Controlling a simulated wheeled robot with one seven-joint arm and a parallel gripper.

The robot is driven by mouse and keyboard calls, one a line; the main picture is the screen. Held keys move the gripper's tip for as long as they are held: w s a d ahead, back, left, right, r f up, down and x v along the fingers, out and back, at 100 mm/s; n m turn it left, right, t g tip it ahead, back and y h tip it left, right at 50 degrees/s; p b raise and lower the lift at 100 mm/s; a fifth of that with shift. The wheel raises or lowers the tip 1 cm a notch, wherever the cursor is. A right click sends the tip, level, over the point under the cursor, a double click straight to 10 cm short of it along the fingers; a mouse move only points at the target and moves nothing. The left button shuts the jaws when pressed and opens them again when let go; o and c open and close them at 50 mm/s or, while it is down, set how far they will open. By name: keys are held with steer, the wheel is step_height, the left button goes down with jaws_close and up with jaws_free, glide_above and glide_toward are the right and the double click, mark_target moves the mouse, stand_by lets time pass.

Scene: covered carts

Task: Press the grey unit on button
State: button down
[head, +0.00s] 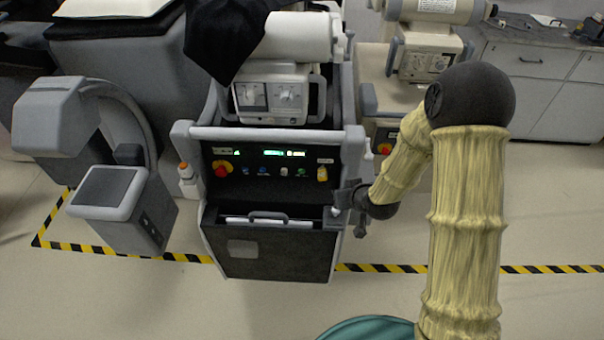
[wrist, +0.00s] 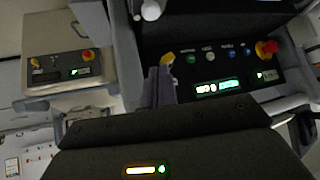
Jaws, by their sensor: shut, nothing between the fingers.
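The grey cart unit in the middle of the head view has a black control panel (head: 270,183) on its front. From left to right the panel carries a red knob on yellow (head: 221,169), two blue buttons (head: 254,171), a white button (head: 284,172), a green button (head: 300,172) and a yellow knob (head: 322,174). The wrist view shows this row reversed, with the green button (wrist: 189,58) beside the yellow knob (wrist: 167,59). My gripper (head: 338,210) is shut and empty at the panel's lower right. In the wrist view its fingers (wrist: 160,76) appear just by the yellow knob. I cannot read the button labels.
A white-grey machine (head: 284,92) and a dark cloth (head: 222,38) sit atop the cart. A second cart with a similar panel (wrist: 71,67) stands to the right in the head view. A grey pedestal unit (head: 107,190) stands left. The floor in front is clear.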

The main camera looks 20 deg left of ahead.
mark_target(302, 172)
steer(key=a+f+y, duration=0.1)
steer(key=a+f, duration=0.1)
steer(key=a, duration=0.1)
steer(key=s+a+f+n+y, duration=0.1)
steer(key=a+f+y, duration=0.1)
steer(key=a+f, duration=0.1)
steer(key=s+a+f+y, duration=0.1)
steer(key=a+f, duration=0.1)
steer(key=a, duration=0.3)
steer(key=shift+a+f+t+b, duration=0.15)
steer(key=shift+a+t+b, duration=0.1)
steer(key=shift+t+b, duration=0.05)
steer(key=w, duration=0.2)
steer(key=w+a, duration=0.1)
steer(key=w, duration=0.3)
steer(key=shift+w+a+f, duration=0.1)
steer(key=shift+w+a, duration=0.15)
steer(key=shift+w, duration=0.15)
steer(key=shift+w+a, duration=0.2)
steer(key=shift+w, duration=0.65)
steer(key=shift+w+b, duration=0.15)
steer(key=shift+b, duration=0.25)
steer(key=shift+w+a, duration=0.15)
steer(key=shift+w, duration=0.1)
